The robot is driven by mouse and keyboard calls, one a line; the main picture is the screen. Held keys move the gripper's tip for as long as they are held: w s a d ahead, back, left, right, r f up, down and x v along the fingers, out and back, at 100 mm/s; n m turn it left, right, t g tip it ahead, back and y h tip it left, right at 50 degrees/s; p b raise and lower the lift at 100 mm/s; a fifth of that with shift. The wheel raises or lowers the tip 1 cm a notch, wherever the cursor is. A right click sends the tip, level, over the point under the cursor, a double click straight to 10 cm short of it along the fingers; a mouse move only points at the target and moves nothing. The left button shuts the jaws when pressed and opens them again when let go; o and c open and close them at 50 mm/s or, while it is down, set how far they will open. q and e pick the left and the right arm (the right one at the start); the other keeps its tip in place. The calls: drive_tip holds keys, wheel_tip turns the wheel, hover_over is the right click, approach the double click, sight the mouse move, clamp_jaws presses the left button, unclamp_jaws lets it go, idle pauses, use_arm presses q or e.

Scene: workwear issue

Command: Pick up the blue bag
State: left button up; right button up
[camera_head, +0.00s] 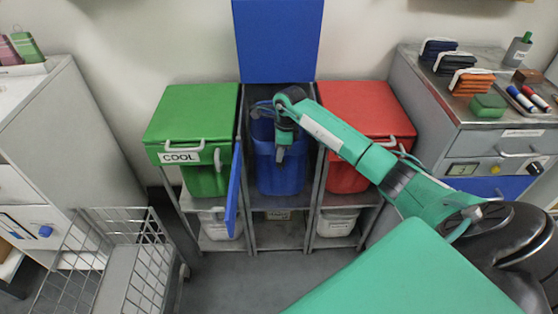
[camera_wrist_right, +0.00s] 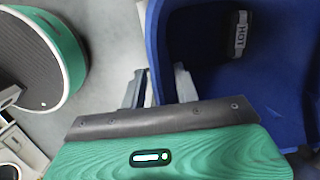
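A tall blue open-topped container (camera_head: 281,178), the only thing here that could be the blue bag, stands in the middle bay of the metal rack. It also shows in the right wrist view (camera_wrist_right: 285,80). My right gripper (camera_head: 281,154) reaches down at its upper part and hides some of it. In the wrist view the fingers (camera_wrist_right: 159,88) are apart, with the blue rim between them: one finger is outside the wall, the other inside. I cannot make out a firm hold. My left gripper is out of view.
A raised blue lid (camera_head: 278,40) and an open blue door (camera_head: 234,190) belong to the middle bay. A green COOL box (camera_head: 195,115) and a red box (camera_head: 365,110) flank it. A wire cart (camera_head: 105,265) stands front left; a cabinet (camera_head: 500,140) stands right.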

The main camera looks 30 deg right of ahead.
drive_tip(key=shift+c, duration=0.2)
clamp_jaws()
drive_tip(key=shift+r, duration=0.1)
idle(1.1)
